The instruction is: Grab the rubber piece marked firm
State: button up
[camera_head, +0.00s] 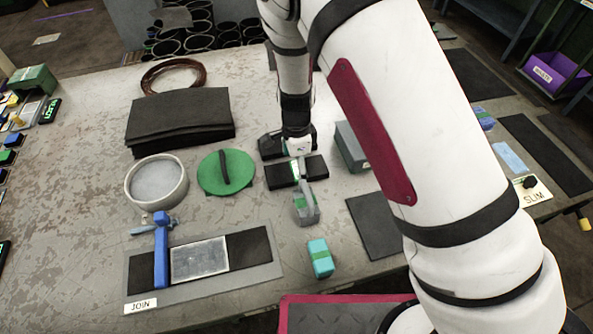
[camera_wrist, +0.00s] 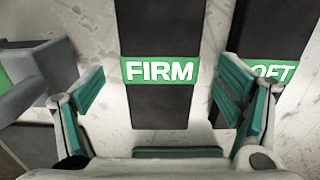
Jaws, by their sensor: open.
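The rubber piece marked FIRM (camera_wrist: 162,105) is a black strip with a green band and white letters, in the middle of the wrist view. My gripper (camera_wrist: 163,104) is open, with one teal-padded finger to each side of the strip and nothing between the pads. A second black strip (camera_wrist: 263,38) lies to the right, its green label partly hidden by the right finger, with "OFT" readable. In the head view, my gripper (camera_head: 300,165) is over dark pieces on the bench; their labels are not readable there.
A grey tool with green (camera_head: 306,207) stands close in front of my gripper. A grey box (camera_head: 351,148) is to the right, a green round lid (camera_head: 212,178) to the left. A teal block (camera_head: 320,258) is nearer the bench edge.

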jog(key=shift+f, duration=0.5)
jog(key=c, duration=1.5)
jog(key=shift+o, duration=0.2)
jog(key=shift+r, duration=0.1)
